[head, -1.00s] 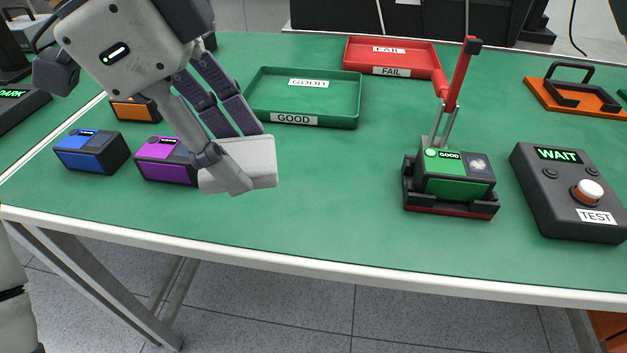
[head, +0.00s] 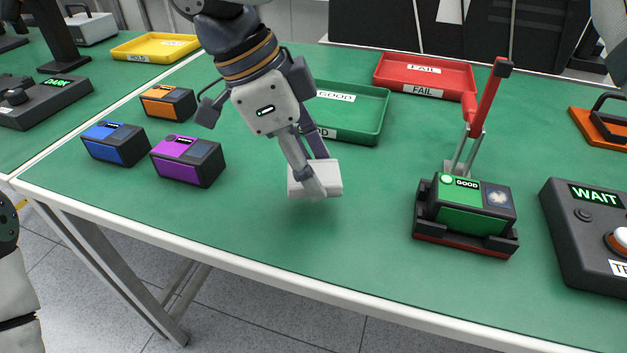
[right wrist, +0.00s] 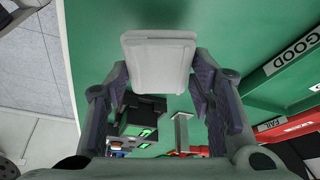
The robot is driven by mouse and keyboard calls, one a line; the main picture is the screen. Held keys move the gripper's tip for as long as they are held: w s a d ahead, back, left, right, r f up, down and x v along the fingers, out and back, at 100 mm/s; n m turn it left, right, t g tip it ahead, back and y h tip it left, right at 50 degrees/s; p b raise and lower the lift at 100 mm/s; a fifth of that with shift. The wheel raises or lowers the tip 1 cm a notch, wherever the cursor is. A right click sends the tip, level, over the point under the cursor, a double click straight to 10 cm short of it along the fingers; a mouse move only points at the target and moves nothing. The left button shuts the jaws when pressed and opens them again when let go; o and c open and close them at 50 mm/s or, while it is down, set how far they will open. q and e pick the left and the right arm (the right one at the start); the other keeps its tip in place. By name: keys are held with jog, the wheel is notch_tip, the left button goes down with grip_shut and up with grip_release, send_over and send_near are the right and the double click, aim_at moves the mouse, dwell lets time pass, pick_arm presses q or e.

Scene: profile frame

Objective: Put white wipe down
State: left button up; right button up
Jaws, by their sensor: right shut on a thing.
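The white wipe (head: 330,178) is a small pale folded pad. My right gripper (head: 315,182) is shut on it, and the fingers cover part of it. A faint shadow lies under it on the green table, so it seems held just above the top; the exact gap cannot be told. It also shows in the right wrist view (right wrist: 158,62), between the two fingertips, with the green surface behind it. My left gripper is not in view.
Purple (head: 188,160), blue (head: 115,143) and orange (head: 168,101) boxes stand to the left. The green GOOD tray (head: 365,135) is behind, the red FAIL tray (head: 440,92) farther back. A red-levered fixture (head: 465,240) stands right. The table front is clear.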

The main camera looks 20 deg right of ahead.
jog(key=shift+w+d+f, duration=0.1)
jog(key=shift+d+f, duration=0.05)
jog(key=shift+f, duration=0.6)
jog(key=shift+w+d+f, duration=0.15)
jog(key=shift+f, duration=0.55)
jog(key=shift+w+d+f, duration=0.1)
jog(key=shift+d+f, duration=0.05)
jog(key=shift+f, duration=0.6)
jog(key=o, duration=1)
jog(key=shift+f, duration=0.1)
jog(key=v, duration=1.2)
